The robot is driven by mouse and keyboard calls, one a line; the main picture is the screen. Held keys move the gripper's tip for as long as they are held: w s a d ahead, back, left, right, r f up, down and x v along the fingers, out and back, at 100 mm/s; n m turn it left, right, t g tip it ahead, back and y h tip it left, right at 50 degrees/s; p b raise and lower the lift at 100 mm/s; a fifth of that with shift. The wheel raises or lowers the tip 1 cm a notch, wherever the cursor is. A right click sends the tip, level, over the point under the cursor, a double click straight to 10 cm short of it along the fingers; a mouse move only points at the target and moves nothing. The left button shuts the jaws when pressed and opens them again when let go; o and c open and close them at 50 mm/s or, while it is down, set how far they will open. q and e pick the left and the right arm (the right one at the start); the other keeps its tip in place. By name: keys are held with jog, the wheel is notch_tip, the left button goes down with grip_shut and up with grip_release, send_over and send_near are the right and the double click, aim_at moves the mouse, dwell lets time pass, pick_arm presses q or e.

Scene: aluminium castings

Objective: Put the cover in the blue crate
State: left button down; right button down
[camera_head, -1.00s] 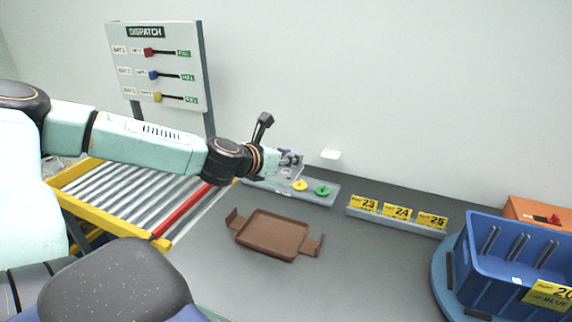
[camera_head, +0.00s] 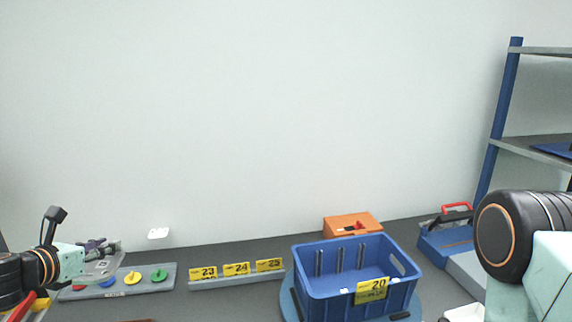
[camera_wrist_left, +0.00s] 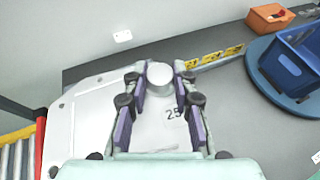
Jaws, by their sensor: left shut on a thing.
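My left gripper (camera_head: 108,246), at the left in the head view, is shut on the cover (camera_head: 98,270), a flat pale grey metal plate. In the left wrist view the gripper's fingers (camera_wrist_left: 160,95) close around a round knob on the cover (camera_wrist_left: 85,125), which is marked 25. The cover hangs above the bench at its left end. The blue crate (camera_head: 325,303) stands right of centre, far to the right of the gripper, with a yellow 20 label; the crate (camera_wrist_left: 283,67) is also at the right in the wrist view. My right gripper is out of view.
The crate stands on a round blue turntable (camera_head: 287,303). A grey rail (camera_head: 240,279) with yellow cards 23, 24 and 25 lies between cover and crate. A strip with coloured knobs (camera_head: 135,290) is near the cover. An orange box (camera_head: 352,223) stands behind the crate.

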aim_at(117, 261)
pick_arm(q)
jog(key=d+h, duration=0.1)
jog(key=d+m+h, duration=0.1)
jog(key=s+d+f+m, duration=0.1)
jog(key=shift+s+d+f+g+h, duration=0.1)
jog(key=shift+d+g+h, duration=0.2)
jog(key=shift+d+h, duration=0.1)
jog(key=s+d+f+m+g+h+b, duration=0.3)
jog(key=s+d+f+m+b, duration=0.1)
jog(key=d, duration=0.4)
jog(key=s+d+f+m+g+h+b, duration=0.2)
jog(key=s+d+f+m+h+b, duration=0.15)
jog(key=d, duration=0.55)
jog(key=shift+h, duration=0.25)
jog(key=s+d+f+b, duration=0.1)
jog(key=f+b, duration=0.3)
jog(key=f, duration=0.1)
jog(key=s+d+f+b, duration=0.2)
jog(key=f+b, duration=0.3)
jog(key=f, duration=0.1)
jog(key=s+d+f+b, duration=0.1)
jog(key=s+f+b, duration=0.1)
jog(key=f+b, duration=0.2)
jog(key=shift+d+f, duration=0.2)
jog(key=shift+f, duration=0.75)
jog(key=shift+m, duration=0.25)
jog(key=shift+r, duration=0.1)
